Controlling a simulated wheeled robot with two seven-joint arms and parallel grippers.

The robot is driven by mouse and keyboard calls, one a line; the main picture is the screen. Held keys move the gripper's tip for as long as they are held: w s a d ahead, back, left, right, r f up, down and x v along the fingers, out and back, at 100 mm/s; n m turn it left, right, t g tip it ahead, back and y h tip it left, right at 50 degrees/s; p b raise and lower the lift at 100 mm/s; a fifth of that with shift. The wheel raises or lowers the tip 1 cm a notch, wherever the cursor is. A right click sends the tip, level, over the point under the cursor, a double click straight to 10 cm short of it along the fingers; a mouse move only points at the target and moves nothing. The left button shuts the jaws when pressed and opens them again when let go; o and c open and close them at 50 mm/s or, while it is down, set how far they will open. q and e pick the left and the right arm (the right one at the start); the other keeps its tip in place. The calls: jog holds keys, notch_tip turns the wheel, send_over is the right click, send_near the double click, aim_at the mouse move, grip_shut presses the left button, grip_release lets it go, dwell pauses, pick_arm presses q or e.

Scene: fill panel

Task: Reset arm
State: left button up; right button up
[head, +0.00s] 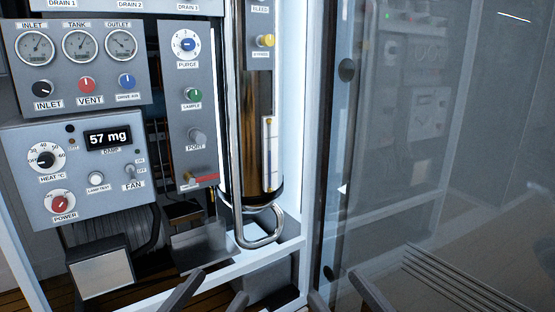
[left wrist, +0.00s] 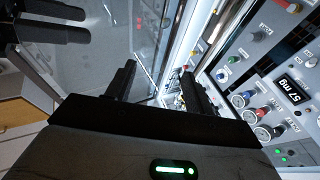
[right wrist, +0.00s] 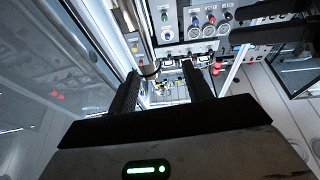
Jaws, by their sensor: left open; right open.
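My left gripper (head: 209,297) shows only its fingertips at the bottom edge of the head view. They are apart, with nothing between them. My right gripper (head: 345,298) is to its right, also with spread, empty fingers. The left wrist view shows the left fingers (left wrist: 158,70) open, and the right wrist view shows the right fingers (right wrist: 160,68) open. Both grippers are in front of the fill panel (head: 75,188), and neither is seen touching it. The arms behind the fingers are hidden in the head view.
The panel carries gauges, knobs and a display (head: 107,137) reading 57 mg. A metal cylinder (head: 259,120) with a bent pipe (head: 262,229) stands right of it. A glass pane (head: 430,150) fills the right side.

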pick_arm(q)
jog(key=s+a+n+g+y+p, duration=0.4)
jog(key=s+a+g+y+p, duration=0.1)
jog(key=p, duration=2.2)
jog(key=s+g+y, duration=0.1)
jog(key=g+y, duration=0.1)
jog(key=g, duration=0.1)
jog(key=shift+s+a, duration=0.2)
jog(key=shift+a, duration=0.1)
pick_arm(e)
jog(key=s+d+m+g+h, duration=0.4)
jog(key=s+d+g+h, duration=0.1)
jog(key=s+g+h, duration=0.1)
jog(key=shift+s+d+g+h, duration=0.25)
jog(key=shift+g+h, duration=0.45)
jog(key=shift+g, duration=0.4)
jog(key=shift+w, duration=0.1)
